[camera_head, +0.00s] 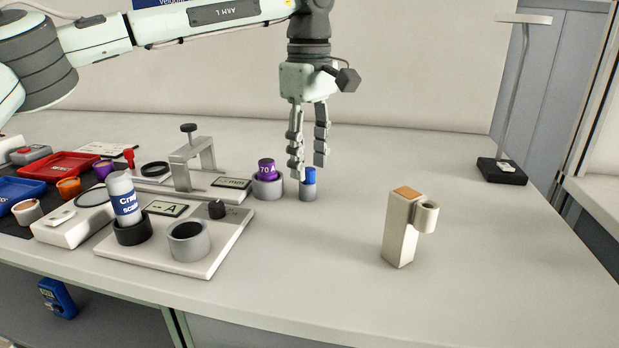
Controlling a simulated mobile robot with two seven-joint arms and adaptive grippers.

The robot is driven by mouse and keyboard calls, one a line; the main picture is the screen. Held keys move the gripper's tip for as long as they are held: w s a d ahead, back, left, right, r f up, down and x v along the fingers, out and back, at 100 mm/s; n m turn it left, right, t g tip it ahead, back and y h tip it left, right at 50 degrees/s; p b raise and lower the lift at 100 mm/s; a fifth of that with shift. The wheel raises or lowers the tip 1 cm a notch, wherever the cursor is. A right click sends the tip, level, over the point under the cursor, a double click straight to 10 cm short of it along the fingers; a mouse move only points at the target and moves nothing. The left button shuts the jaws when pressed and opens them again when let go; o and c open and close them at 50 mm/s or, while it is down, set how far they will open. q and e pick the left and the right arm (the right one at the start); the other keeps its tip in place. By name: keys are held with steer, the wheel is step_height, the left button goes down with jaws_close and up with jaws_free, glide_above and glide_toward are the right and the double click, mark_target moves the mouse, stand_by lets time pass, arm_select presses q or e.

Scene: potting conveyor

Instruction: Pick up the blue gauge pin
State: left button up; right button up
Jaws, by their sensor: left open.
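The blue gauge pin (309,176) stands upright in a small grey holder (308,192) near the middle of the table. Only its blue upper part shows above the holder. My left gripper (309,170) points straight down with its two fingers apart. The fingertips are close to the top of the pin, one on each side of it in the picture. I cannot tell whether they touch it. My right gripper is not in view.
A grey cup with a purple "70 A" piece (266,170) stands close left of the pin. A fixture plate (215,255) with cups is further left. A beige post (401,235) stands at right; the table around it is clear.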

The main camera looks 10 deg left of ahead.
arm_select(q)
steer(key=shift+f, duration=0.8)
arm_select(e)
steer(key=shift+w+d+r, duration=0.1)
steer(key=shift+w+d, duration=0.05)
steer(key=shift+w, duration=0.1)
arm_select(q)
steer(key=shift+c, duration=0.5)
jaws_close()
steer(key=shift+w, duration=0.1)
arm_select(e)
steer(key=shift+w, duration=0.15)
arm_select(q)
steer(key=shift+r, duration=0.1)
step_height(320, 180, up, 4)
steer(key=shift+f, duration=0.1)
steer(key=s+a+r, duration=0.6)
steer(key=a+r, duration=0.1)
steer(key=a, duration=0.3)
steer(key=shift+s+b, duration=0.15)
steer(key=shift+b, duration=0.2)
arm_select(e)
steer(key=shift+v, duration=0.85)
